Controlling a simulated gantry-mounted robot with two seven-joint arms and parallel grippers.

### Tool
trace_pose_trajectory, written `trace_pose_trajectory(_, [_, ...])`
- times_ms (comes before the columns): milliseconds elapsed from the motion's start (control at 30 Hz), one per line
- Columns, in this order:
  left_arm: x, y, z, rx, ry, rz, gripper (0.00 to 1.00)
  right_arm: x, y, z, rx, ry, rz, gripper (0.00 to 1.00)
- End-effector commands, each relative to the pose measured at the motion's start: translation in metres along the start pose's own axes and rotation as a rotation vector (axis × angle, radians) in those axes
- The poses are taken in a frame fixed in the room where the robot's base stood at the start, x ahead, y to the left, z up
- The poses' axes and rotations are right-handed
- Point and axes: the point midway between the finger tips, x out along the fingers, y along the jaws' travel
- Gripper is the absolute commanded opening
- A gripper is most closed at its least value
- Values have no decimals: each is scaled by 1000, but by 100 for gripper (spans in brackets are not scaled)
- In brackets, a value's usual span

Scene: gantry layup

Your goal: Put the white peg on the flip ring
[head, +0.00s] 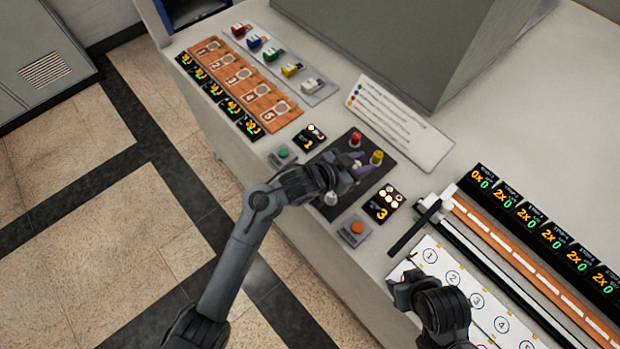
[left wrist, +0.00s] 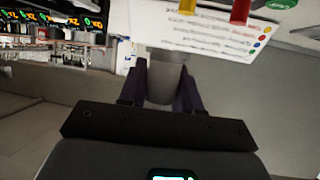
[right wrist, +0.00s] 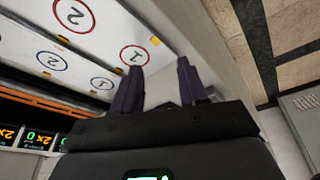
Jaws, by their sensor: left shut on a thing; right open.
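My left gripper (head: 357,167) is over the black mat (head: 330,160), beside a red peg (head: 355,140) and a yellow peg (head: 376,157). In the left wrist view its purple fingers are shut on a pale grey cylinder, which looks like the white peg (left wrist: 166,85) in shade. In the head view the hand mostly hides this peg. A small pale object (head: 331,198) shows at the mat's near edge; I cannot tell what it is. I cannot make out the flip ring for certain. My right gripper (right wrist: 158,88) is open and empty near the numbered white board (right wrist: 95,45).
A tray (head: 318,97) with several coloured pieces and a wooden board (head: 225,62) with numbered places lie at the upper left.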

Motion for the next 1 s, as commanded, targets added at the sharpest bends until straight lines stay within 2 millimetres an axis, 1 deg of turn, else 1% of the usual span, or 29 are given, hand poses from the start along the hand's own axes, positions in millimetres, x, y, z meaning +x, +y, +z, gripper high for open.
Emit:
trace_pose_trajectory(200, [-1,-1,1,-1,0,-1,3,-1,0,0,0,1,0,43])
trace_pose_trajectory(333, [-4,-10,10,-2,-1,-3,3,-2,0,0,-2,1,1,43])
trace_pose_trajectory(467, [-11,-28,27,-3,-3,-3,3,-3,1,-1,-5,0,4,43])
trace_pose_trajectory(733, [-27,-72,69,-3,-2,-3,3,-4,2,-1,-7,0,6,43])
trace_pose_trajectory(900, [-34,-89,85,-2,0,-2,3,-4,2,-1,-7,0,5,43])
trace_pose_trajectory(1000, [-36,-93,90,0,0,-1,3,-4,2,-1,-6,0,5,43])
